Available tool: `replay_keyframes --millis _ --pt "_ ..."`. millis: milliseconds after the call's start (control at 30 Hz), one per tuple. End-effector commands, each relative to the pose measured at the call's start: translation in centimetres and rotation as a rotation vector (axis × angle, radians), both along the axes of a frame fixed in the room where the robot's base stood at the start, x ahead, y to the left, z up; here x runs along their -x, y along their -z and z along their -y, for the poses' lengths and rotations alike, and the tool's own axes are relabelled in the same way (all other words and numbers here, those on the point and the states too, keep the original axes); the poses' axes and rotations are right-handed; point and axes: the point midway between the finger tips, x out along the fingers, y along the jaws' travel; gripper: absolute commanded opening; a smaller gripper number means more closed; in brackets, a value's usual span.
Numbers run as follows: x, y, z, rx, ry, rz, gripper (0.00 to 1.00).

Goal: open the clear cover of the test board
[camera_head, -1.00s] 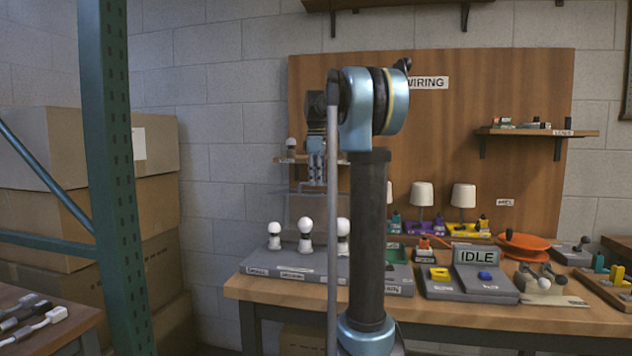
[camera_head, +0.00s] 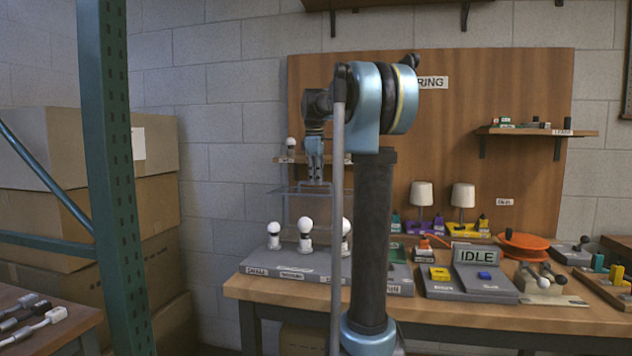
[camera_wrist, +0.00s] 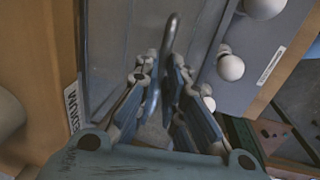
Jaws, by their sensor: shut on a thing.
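The clear cover (camera_head: 300,208) shows as a faint see-through box above the grey test board (camera_head: 262,262), tilted or raised at the back of it. My gripper (camera_head: 314,182) is at the cover's top edge. In the wrist view, my gripper (camera_wrist: 162,78) is closed around a grey-blue curved handle (camera_wrist: 168,38), and the cover's clear panel (camera_wrist: 120,40) lies beyond it. Several white bulbs (camera_head: 305,230) stand upright on the board; some also show in the wrist view (camera_wrist: 230,66). My arm hides part of the board's right side.
An IDLE display unit (camera_head: 474,256) with yellow and blue buttons stands right of the board. White-shaded lamps (camera_head: 463,195) and an orange disc (camera_head: 524,241) stand further right. A wooden shelf bit with a bulb (camera_head: 291,147) is behind my gripper. A green post (camera_head: 110,180) is at left.

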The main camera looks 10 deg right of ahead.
Motion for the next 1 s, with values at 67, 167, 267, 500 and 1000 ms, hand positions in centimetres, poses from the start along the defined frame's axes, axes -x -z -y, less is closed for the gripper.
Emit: replay_keyframes --millis 67,167,267,500,1000 --pt "0.7 -0.2 -0.4 0.008 -0.003 0.026 0.00" --pt "1.5 -0.4 -0.8 0.022 -0.004 0.058 0.00" --pt "2.2 -0.5 -1.1 0.034 -0.003 0.090 0.00" --pt "4.2 -0.7 -1.9 0.067 -0.005 0.167 0.00" --pt "5.6 -0.8 -2.4 0.092 -0.002 0.233 0.00"
